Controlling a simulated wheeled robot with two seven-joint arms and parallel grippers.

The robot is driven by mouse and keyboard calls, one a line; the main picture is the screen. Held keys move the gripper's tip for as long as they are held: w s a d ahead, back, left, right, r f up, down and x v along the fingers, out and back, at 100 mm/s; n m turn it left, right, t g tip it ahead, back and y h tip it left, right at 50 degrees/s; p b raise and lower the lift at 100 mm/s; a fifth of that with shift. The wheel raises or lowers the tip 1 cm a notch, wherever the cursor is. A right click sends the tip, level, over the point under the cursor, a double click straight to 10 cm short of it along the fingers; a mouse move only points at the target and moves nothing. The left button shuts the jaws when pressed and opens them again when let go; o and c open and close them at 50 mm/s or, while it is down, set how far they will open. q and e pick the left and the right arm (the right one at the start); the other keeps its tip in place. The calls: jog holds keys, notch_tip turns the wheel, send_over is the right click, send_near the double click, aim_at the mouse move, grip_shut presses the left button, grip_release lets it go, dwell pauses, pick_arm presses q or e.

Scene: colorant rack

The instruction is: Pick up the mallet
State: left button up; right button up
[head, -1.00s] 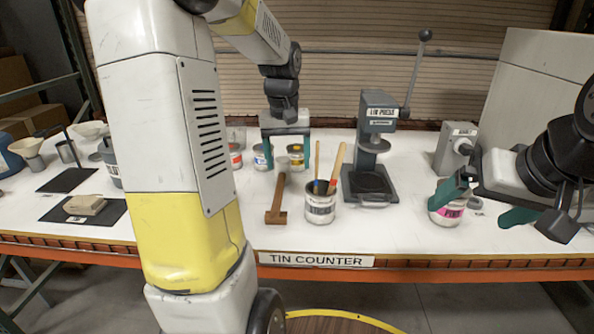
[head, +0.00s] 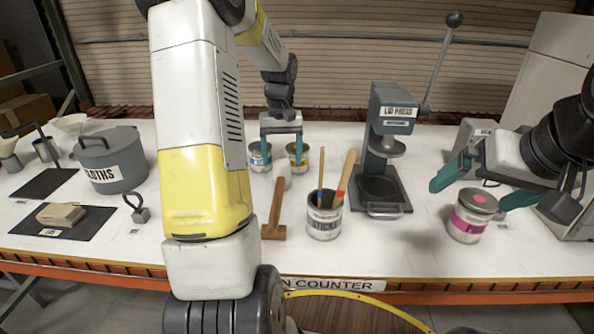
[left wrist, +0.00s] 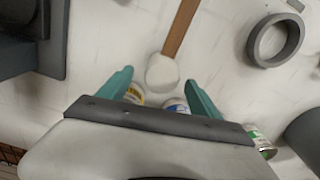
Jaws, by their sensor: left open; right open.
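The mallet (head: 275,208) lies on the white counter, its brown crosspiece toward the front edge and its wooden handle running back to a pale round end. In the left wrist view, the handle (left wrist: 180,30) and the pale round end (left wrist: 162,73) show just ahead of the fingertips. My left gripper (head: 281,153) is open at the far end of the mallet, fingers pointing down, apart from it. It is open and empty in the left wrist view (left wrist: 158,78). My right gripper (head: 468,198) is open by a pink-labelled tin (head: 465,225); contact is unclear.
A sticks tin (head: 324,222) stands right of the mallet, before the lid press (head: 392,130). Small tins (head: 259,158) stand behind my left gripper. The cloths pot (head: 115,172) and a dark mat (head: 88,225) are at left. My left arm hides part of the counter.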

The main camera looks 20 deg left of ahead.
aim_at(282, 175)
pick_arm(q)
jog(key=f, duration=0.6)
jog(key=shift+s+f, duration=0.2)
jog(key=shift+f, duration=0.15)
grip_shut()
notch_tip(282, 175, up, 10)
jog(key=shift+r, duration=0.1)
jog(key=c, duration=0.6)
grip_release()
grip_shut()
jog(key=shift+s, duration=0.15)
